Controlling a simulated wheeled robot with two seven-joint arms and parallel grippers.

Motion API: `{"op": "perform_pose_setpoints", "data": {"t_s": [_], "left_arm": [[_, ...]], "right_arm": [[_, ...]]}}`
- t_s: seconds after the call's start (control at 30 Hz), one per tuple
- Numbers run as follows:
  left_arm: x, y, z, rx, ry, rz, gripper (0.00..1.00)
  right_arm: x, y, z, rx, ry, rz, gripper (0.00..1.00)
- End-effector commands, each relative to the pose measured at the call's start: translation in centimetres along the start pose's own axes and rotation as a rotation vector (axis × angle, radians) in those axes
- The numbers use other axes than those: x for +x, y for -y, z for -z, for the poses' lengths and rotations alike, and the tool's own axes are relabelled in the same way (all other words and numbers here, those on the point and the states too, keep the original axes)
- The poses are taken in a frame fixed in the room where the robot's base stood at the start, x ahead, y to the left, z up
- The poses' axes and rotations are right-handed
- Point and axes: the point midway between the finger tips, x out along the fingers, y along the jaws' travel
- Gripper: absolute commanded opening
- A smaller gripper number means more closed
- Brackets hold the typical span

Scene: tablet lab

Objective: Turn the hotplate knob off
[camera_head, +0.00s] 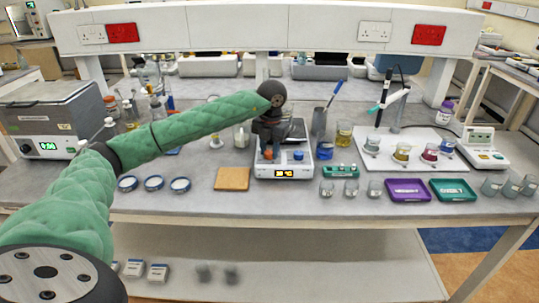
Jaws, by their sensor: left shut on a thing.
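The hotplate (282,166) is a white unit with a dark top plate and a lit display (284,174) on its front. An orange-red knob (267,154) is at the left of its front, and a blue knob (298,156) is at the right. My left gripper (267,148) points down over the left side of the hotplate and is shut on the orange-red knob, partly hiding it and the top plate. The blue knob is clear of the gripper. My right gripper is not in view.
A cork-coloured mat (232,179) lies left of the hotplate. A blue-filled beaker (325,149) and a green rack (341,171) stand close on the right. Purple (408,190) and teal (453,190) trays lie further right. A water bath (52,118) stands at the left.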

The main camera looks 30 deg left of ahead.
Motion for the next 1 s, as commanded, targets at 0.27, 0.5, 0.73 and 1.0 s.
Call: {"op": "perform_pose_setpoints", "data": {"t_s": [0.27, 0.5, 0.73, 1.0], "left_arm": [[0.0, -0.1, -0.1, -0.186, -0.003, 0.0, 0.07], [-0.1, -0.1, -0.1, -0.272, -0.007, 0.001, 0.07], [-0.2, -0.1, -0.1, -0.3, -0.009, 0.0, 0.07], [-0.2, -0.1, -0.1, -0.302, -0.008, 0.0, 0.07]], "right_arm": [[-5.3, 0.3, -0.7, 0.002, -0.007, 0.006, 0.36], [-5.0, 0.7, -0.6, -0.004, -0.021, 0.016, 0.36], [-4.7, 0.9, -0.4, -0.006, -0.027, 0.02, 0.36], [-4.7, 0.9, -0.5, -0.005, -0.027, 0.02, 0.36]]}}
